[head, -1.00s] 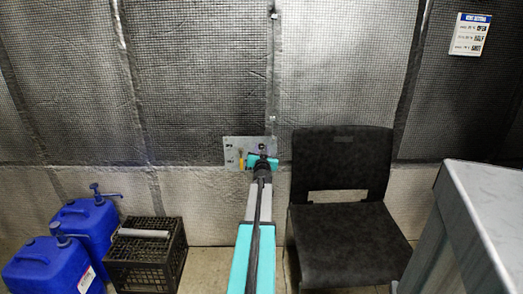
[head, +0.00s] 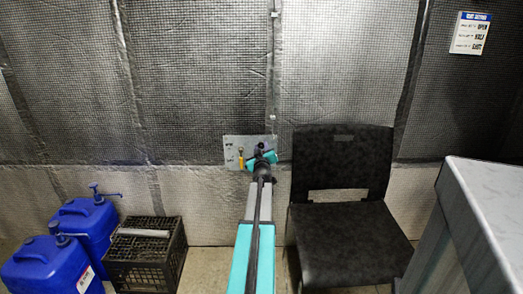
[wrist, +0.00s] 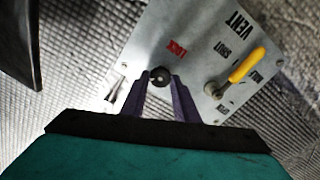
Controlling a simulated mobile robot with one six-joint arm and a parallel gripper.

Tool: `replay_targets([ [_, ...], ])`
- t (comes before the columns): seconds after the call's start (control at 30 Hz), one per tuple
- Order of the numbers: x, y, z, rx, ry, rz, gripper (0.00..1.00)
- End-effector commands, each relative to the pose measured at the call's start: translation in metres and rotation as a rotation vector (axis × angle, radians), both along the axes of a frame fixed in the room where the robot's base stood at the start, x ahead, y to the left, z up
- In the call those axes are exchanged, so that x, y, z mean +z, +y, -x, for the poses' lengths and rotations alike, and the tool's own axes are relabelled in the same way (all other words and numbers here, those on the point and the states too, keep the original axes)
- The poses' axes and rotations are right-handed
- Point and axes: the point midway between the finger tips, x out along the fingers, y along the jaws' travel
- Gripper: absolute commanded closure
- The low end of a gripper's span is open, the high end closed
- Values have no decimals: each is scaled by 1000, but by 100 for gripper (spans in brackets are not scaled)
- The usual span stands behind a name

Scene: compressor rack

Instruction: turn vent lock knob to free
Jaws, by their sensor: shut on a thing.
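The grey metal vent plate (head: 232,143) is fixed low on the quilted wall in the head view, and it shows tilted in the wrist view (wrist: 185,22). The small dark round lock knob (wrist: 160,76) is on the plate near the red word LOCK. My gripper (wrist: 161,82) is shut on the knob, with one dark finger on each side of it. The fingers partly hide the knob, so I cannot read its setting. In the head view my gripper (head: 262,159) is in front of the plate's right part.
A yellow-handled lever (wrist: 247,65) is on the same plate, close to my gripper's right. A black chair (head: 340,200) stands right of my arm. Blue jugs (head: 85,222) and a black crate (head: 145,262) are at left. A notice (head: 471,33) hangs upper right.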

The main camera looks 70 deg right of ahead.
Motion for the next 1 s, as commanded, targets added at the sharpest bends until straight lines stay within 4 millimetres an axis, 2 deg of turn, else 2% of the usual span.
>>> replay_targets([
  [0.7, -3, 0, 1, -4, 630, 241, 95],
  [1.0, -4, 0, 0, -3, 813, 312, 95],
])
